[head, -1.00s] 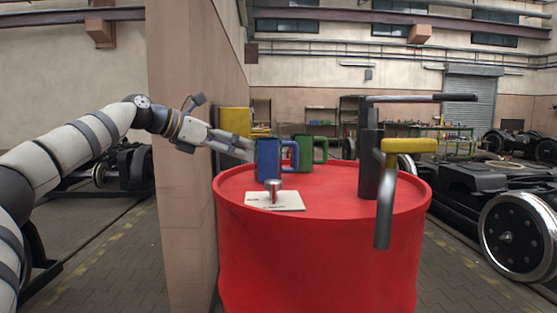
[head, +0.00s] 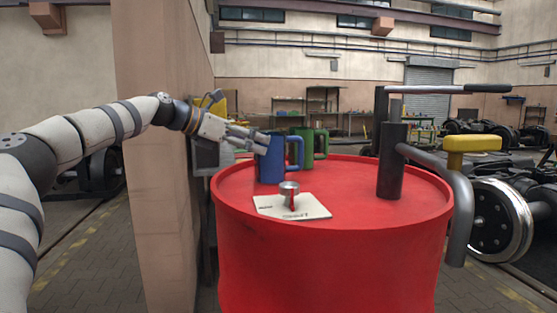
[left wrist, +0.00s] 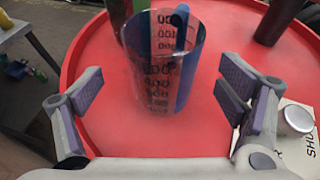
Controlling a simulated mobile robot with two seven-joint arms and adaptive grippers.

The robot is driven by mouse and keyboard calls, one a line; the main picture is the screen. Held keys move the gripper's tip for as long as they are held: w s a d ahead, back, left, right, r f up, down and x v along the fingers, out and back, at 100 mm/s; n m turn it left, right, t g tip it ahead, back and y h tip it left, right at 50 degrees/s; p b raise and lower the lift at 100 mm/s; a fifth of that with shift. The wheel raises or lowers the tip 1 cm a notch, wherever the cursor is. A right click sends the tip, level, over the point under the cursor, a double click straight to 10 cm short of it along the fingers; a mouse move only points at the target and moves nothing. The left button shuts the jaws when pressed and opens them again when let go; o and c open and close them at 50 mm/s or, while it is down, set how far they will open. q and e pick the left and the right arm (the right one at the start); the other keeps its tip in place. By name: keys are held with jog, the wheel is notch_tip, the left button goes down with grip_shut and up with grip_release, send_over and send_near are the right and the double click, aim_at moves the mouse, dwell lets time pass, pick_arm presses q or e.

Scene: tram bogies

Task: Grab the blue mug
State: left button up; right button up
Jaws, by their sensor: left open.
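The blue mug (head: 271,163) stands upright on the red drum (head: 330,250), near its left side, with its handle to the right. In the left wrist view a see-through cup (left wrist: 160,75) with dark markings and a blue strip stands at its place, beyond and between the fingers. My left gripper (head: 263,142) is open and empty at the mug's upper left; in the left wrist view its fingers (left wrist: 160,88) are spread wide. I cannot tell whether a finger touches the mug. My right gripper is not in view.
A green mug (head: 314,146) stands close behind the blue one. A white card (head: 292,207) with a small metal weight (head: 289,190) lies in front. A dark pump post (head: 391,160) with a yellow-gripped handle stands on the right. A wall pillar (head: 165,190) is beside my left arm.

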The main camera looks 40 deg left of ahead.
aim_at(275, 151)
pick_arm(q)
jog(key=shift+w+d+f, duration=0.1)
jog(key=shift+w+f, duration=0.35)
jog(key=shift+w, duration=0.2)
jog(key=shift+w+d+f, duration=0.1)
jog(key=shift+w+f, duration=0.35)
jog(key=shift+w, duration=0.15)
jog(key=x, duration=0.1)
jog(key=b+x, duration=0.1)
jog(key=x, duration=0.1)
jog(key=b+x, duration=0.1)
jog(key=shift+w+d+f, duration=0.1)
jog(key=shift+d+f, duration=0.3)
jog(key=shift+f, duration=0.05)
jog(key=shift+w+d+b, duration=0.1)
jog(key=shift+w+b, duration=0.2)
jog(key=shift+w, duration=0.1)
jog(key=shift+r, duration=0.45)
jog(key=shift+s+r, duration=0.1)
jog(key=shift+s, duration=0.05)
jog(key=shift+c, duration=0.9)
jog(key=c, duration=1.1)
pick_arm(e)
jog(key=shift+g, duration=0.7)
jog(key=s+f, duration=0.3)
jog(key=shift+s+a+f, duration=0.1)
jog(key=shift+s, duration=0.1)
